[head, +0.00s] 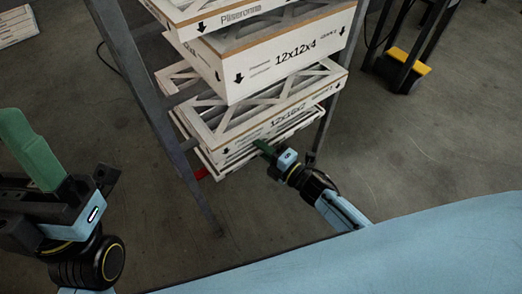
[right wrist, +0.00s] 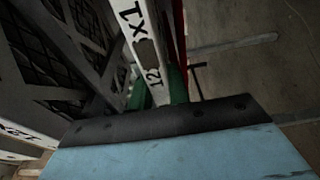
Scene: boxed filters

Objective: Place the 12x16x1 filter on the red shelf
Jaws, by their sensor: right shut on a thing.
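The 12x16x1 filter (head: 232,163) is a thin white frame low in the rack, just under a thicker box marked 12x16x2 (head: 290,116). In the right wrist view its narrow edge (right wrist: 133,45) shows part of a label, "12" and "x1". My right gripper (head: 264,148) is shut on that front edge; its green fingers lie on both sides of the edge in the right wrist view (right wrist: 158,90). A small part of the red shelf (head: 201,173) shows below the filters, mostly hidden. My left gripper (head: 32,150) is away at the left, its jaw gap unclear.
The grey metal rack (head: 135,75) has slanting posts beside the filters. A larger box marked 12x12x4 (head: 280,60) sits above. A dark stand with a yellow part (head: 409,61) is at the upper right. The floor (head: 430,140) at the right is open.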

